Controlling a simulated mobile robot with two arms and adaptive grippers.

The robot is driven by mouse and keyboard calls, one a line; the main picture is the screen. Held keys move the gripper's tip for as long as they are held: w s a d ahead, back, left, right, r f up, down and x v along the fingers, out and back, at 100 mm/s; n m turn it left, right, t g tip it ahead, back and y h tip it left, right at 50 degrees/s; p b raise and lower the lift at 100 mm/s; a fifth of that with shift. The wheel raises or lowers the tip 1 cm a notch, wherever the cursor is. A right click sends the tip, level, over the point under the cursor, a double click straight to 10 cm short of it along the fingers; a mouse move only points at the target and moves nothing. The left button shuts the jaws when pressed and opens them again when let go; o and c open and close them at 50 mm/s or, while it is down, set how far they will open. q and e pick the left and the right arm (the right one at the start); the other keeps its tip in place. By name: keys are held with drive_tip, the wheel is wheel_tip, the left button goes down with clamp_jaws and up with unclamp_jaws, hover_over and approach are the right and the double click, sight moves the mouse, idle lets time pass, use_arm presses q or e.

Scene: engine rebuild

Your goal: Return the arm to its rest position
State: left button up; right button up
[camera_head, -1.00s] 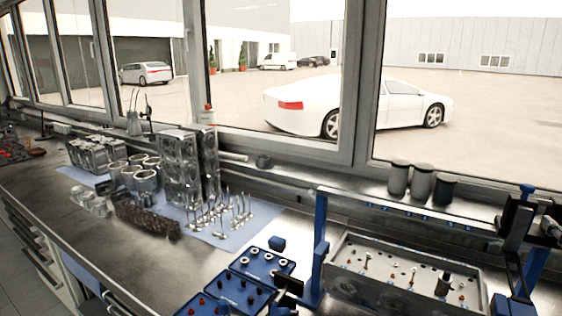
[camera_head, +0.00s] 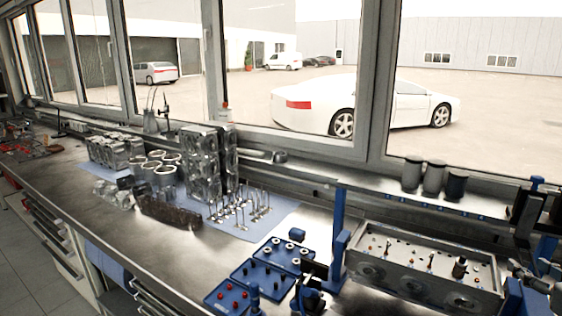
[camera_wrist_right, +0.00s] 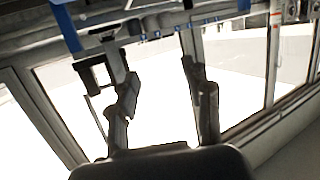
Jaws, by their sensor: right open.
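My right gripper (camera_wrist_right: 157,66) is open in the right wrist view, its two dark fingers apart with nothing between them. In the head view, dark parts (camera_head: 528,276) at the lower right edge look like that gripper, beside the blue-posted fixture; its fingertips are hard to make out there. The wrist view also shows a black square frame (camera_wrist_right: 94,76) and a blue post (camera_wrist_right: 66,28) close to one finger. My left gripper is not recognisable in either view.
A metal tray (camera_head: 385,286) with small parts sits under the blue-posted rail (camera_head: 400,203). Blue part trays (camera_head: 238,277) stand left of it. Engine blocks, cylinders and valves lie on a blue mat (camera_head: 285,207). Grey canisters (camera_head: 433,178) stand on the sill. The left-front bench (camera_head: 130,240) is clear.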

drive_tip(key=s+a+f+n+g+y, duration=0.1)
drive_tip(key=s+a+f+g, duration=0.2)
drive_tip(key=a+f, duration=0.55)
drive_tip(key=s+a+f+n+g, duration=0.1)
drive_tip(key=s+a+f+g, duration=0.3)
drive_tip(key=f, duration=0.7)
drive_tip(key=s+a+f+g+y, duration=0.1)
drive_tip(key=s+a+f+g, duration=0.1)
drive_tip(key=s+a+f, duration=0.5)
drive_tip(key=s+a+f+g, duration=0.3)
drive_tip(key=s+a, duration=0.7)
drive_tip(key=s, duration=0.1)
wheel_tip(320, 180, down, 28)
drive_tip(key=s+n+g+b, duration=0.1)
drive_tip(key=s, duration=0.1)
use_arm(q)
drive_tip(key=f, duration=0.1)
drive_tip(key=b, duration=0.1)
drive_tip(key=s+f, duration=0.1)
drive_tip(key=shift+a+f, duration=0.3)
drive_tip(key=shift+a, duration=0.1)
use_arm(e)
drive_tip(key=s+d+f+g, duration=0.1)
drive_tip(key=s+d+f, duration=0.2)
drive_tip(key=s+f, duration=1.3)
drive_tip(key=shift+d+f, duration=0.2)
drive_tip(key=shift+f, duration=0.3)
